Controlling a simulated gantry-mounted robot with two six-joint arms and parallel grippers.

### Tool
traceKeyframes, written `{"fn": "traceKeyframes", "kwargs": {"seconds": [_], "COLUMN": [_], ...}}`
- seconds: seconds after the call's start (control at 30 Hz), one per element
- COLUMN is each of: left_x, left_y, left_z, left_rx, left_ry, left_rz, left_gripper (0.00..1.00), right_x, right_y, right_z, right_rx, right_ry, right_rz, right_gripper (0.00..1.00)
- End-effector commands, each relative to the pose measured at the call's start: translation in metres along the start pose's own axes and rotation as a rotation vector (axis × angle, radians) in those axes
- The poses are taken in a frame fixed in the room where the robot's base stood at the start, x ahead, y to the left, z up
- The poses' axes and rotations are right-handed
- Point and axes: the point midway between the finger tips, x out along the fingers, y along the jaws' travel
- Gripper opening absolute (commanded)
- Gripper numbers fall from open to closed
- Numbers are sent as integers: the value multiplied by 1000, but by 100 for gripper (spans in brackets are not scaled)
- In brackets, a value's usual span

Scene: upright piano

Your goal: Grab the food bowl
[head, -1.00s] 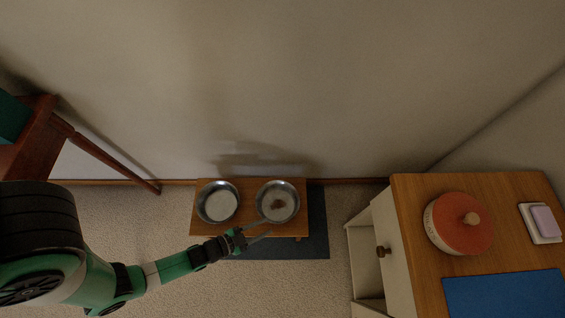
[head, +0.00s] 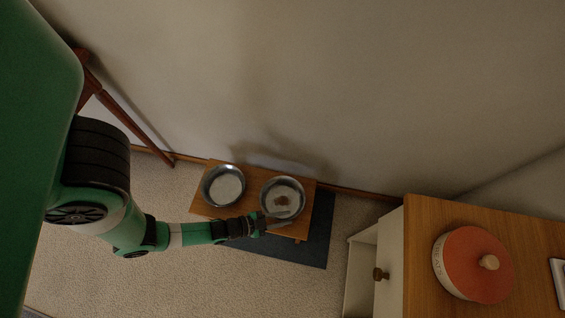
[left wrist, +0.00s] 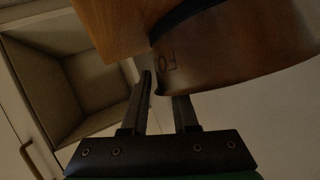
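The food bowl (head: 297,187) is a round metal bowl with brown food in it, on the right half of a low wooden stand (head: 243,227). A second metal bowl (head: 224,185) with pale contents sits left of it. My left gripper (head: 277,221) is at the food bowl's near edge with its fingers apart. In the left wrist view the food bowl's wall (left wrist: 225,55) shows the letters "FO". One finger of my left gripper (left wrist: 165,90) is outside the wall; the other's tip is hidden behind the rim. My right gripper is not in view.
A dark mat (head: 318,235) lies under the stand. A white cabinet (head: 391,255) with a wooden top and a red lidded jar (head: 468,265) stands at the right. A wall is behind the stand; wooden furniture legs (head: 135,128) are at the left. Carpet (head: 190,275) in front is clear.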

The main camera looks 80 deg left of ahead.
Motion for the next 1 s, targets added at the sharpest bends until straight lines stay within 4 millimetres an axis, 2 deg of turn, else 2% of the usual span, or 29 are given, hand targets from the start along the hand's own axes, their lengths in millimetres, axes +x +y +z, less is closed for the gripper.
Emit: {"fn": "traceKeyframes", "kwargs": {"seconds": [0.03,0.13,1.0], "left_x": [0,0,0], "left_y": [0,0,0], "left_z": [0,0,2], "left_rx": [0,0,-1], "left_ry": [1,1,-5], "left_rz": [0,0,1], "left_gripper": [16,0,0], "right_x": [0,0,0], "right_y": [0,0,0], "right_z": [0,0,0], "right_rx": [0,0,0], "right_ry": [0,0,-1], "right_rz": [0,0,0], "right_gripper": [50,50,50]}}
